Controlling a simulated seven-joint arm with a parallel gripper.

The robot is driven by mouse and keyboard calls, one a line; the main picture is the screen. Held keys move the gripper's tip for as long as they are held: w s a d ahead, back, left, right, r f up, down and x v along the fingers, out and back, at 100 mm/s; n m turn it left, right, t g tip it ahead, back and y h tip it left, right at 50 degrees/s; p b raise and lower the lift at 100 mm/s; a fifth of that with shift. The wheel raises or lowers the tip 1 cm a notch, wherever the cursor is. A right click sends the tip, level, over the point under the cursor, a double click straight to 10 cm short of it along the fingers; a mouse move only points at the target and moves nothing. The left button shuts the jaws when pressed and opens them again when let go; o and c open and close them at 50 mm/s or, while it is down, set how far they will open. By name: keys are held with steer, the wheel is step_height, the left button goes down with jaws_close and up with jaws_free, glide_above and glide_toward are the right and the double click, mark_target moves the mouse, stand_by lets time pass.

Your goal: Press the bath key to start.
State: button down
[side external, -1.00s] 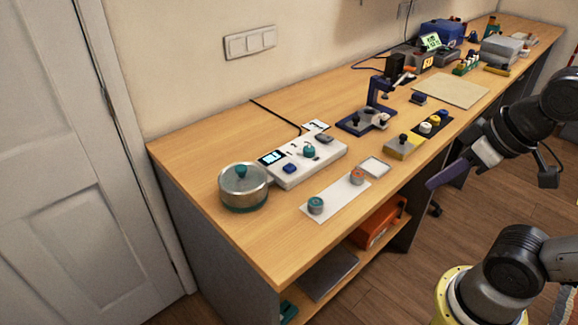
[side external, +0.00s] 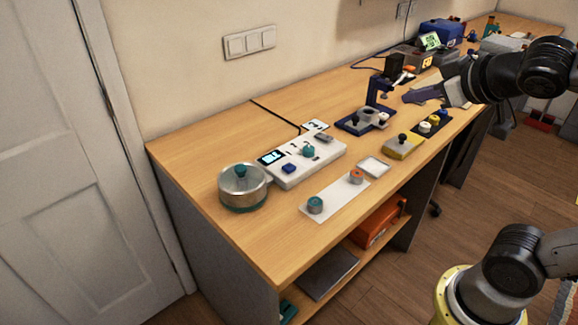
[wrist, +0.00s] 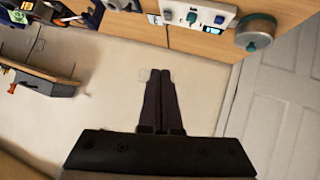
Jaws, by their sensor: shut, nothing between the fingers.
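A white control panel (side external: 318,165) lies on the bench with a lit screen (side external: 271,157), a blue key (side external: 289,168), a teal knob (side external: 308,151) and a grey piece (side external: 324,137). I see no label I can read, so I cannot tell which one is the bath key. A steel pot with a teal lid knob (side external: 243,187) stands left of the panel. My gripper (side external: 405,98) is shut and empty, above the bench to the right of the panel. In the wrist view its fingers (wrist: 161,73) point toward the panel (wrist: 206,9), apart from it, and the pot (wrist: 256,36) shows at upper right.
A pale strip with two round teal and orange pieces (side external: 336,195) lies in front of the panel. The bench's front left is clear.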

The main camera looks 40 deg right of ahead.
steer(key=w+r+n+t, duration=0.2)
steer(key=w+r+n, duration=0.15)
steer(key=w, duration=0.45)
steer(key=n+g+y, duration=0.4)
steer(key=n+y, duration=0.2)
steer(key=n, duration=0.3)
glide_above(293, 167)
step_height(293, 167, down, 16)
steer(key=shift+s+f, duration=0.1)
steer(key=shift+f, duration=0.2)
steer(key=shift+f, duration=0.1)
steer(key=shift+f, duration=4.25)
steer(key=shift+f, duration=0.15)
steer(key=shift+f, duration=0.3)
